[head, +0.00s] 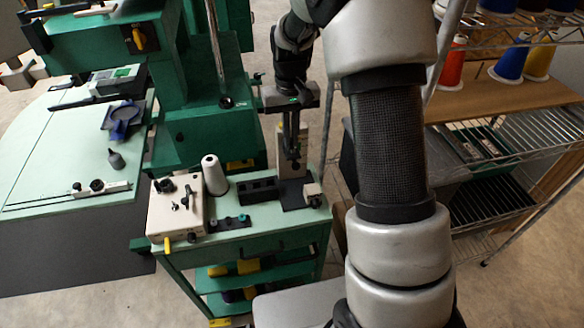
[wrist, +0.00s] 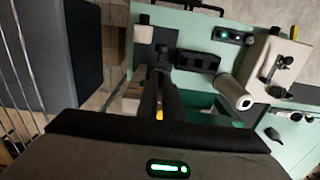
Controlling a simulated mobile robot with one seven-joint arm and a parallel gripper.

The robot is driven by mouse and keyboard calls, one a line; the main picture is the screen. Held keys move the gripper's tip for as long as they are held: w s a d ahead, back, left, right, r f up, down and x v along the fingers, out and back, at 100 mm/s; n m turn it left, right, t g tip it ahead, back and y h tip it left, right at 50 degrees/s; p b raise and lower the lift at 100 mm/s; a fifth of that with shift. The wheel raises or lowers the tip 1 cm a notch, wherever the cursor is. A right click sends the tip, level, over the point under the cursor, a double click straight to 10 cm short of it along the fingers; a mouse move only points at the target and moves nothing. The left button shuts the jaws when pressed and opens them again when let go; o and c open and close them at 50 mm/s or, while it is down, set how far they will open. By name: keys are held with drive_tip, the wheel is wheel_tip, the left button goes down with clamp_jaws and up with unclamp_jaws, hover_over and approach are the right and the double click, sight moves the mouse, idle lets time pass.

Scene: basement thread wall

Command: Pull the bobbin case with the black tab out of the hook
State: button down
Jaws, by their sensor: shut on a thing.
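My gripper (head: 291,155) points down at the right end of the green cart, in front of a beige upright plate (head: 281,137) standing on a dark base (head: 293,202). In the wrist view my gripper (wrist: 161,74) has its long dark fingers close together. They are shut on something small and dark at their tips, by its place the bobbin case. Its tab is too small to make out. The hook is hidden behind the fingers, so I cannot tell whether the case still sits in it.
On the green cart top (head: 262,229) stand a black slotted block (head: 259,190), a white thread cone (head: 215,175), a small black holder (head: 229,223) and a beige box with knobs (head: 176,206). A green machine stands behind. A wire shelf (head: 500,150) is at the right.

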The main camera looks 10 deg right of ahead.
drive_tip(key=c, duration=1.8)
unclamp_jaws()
drive_tip(key=shift+c, duration=0.2)
drive_tip(key=shift+r, duration=0.1)
wheel_tip(320, 180, up, 17)
drive_tip(key=shift+r+p, duration=0.15)
drive_tip(key=shift+p, duration=0.3)
